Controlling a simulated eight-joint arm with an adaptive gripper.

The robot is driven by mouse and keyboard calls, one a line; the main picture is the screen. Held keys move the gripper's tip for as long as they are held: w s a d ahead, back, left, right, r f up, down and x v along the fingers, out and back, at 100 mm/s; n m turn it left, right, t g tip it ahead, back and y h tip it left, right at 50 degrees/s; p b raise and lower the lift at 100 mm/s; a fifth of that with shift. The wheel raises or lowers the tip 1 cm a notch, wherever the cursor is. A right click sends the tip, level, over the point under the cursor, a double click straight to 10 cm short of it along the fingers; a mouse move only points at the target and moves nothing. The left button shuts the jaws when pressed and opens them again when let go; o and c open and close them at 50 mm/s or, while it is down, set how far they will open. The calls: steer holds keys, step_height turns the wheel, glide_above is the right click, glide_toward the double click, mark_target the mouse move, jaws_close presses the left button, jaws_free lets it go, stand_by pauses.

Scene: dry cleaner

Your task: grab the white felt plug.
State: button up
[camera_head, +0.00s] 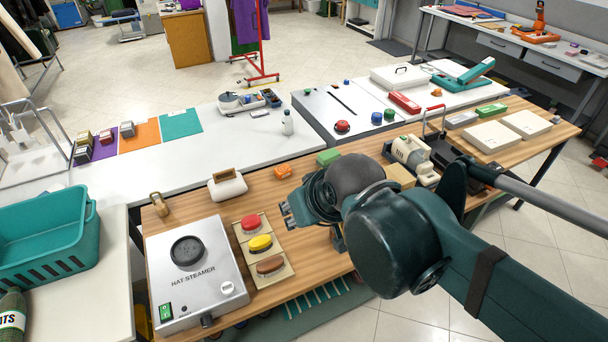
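No thing in view is plainly a white felt plug. The closest match is a white rounded block (227,188) with a brown wooden piece on top, lying on the wooden table behind the hat steamer; I cannot tell if it is felt. My gripper (289,214) hangs above the wooden table, to the right of the white block and apart from it. Its fingers point left, and the arm comes in from the lower right. The fingers are small and seen from behind, so their opening is unclear. The arm hides part of the table behind it.
A silver hat steamer (190,275) stands front left, beside a panel with red (251,223), yellow (260,243) and brown (270,265) buttons. Near the gripper lie an orange lump (283,171) and a green block (328,156). A brass piece (158,204) stands left. A teal basket (45,240) is far left.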

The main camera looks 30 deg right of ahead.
steer(key=shift+w, duration=0.1)
stand_by(0.3)
steer(key=w+d+f+m+g, duration=0.2)
steer(key=w+d+m, duration=0.3)
steer(key=w, duration=0.6)
steer(key=w+d+f+m+g, duration=0.15)
steer(key=w+d+m, duration=0.35)
steer(key=w, duration=0.5)
steer(key=w+d+f+m+g, duration=0.1)
steer(key=w+d+f+m, duration=0.1)
steer(key=w+d+f, duration=0.2)
steer(key=w+d+f+m+g, duration=0.1)
steer(key=w+d+f+m, duration=0.2)
steer(key=w+f, duration=0.3)
steer(key=w+d+f+m+g, duration=0.1)
steer(key=w+d+f+m, duration=0.1)
steer(key=w+d+f, duration=0.3)
steer(key=shift+d+f+m+g, duration=0.1)
steer(key=shift+f+m+g, duration=0.1)
steer(key=shift+f, duration=0.9)
steer(key=shift+d+f+m+g, duration=0.1)
steer(key=shift+f+m+g, duration=0.1)
steer(key=shift+f, duration=0.9)
steer(key=shift+w+d+f, duration=0.1)
steer(key=shift+d+f, duration=0.05)
steer(key=shift+f, duration=0.2)
steer(key=shift+f, duration=0.15)
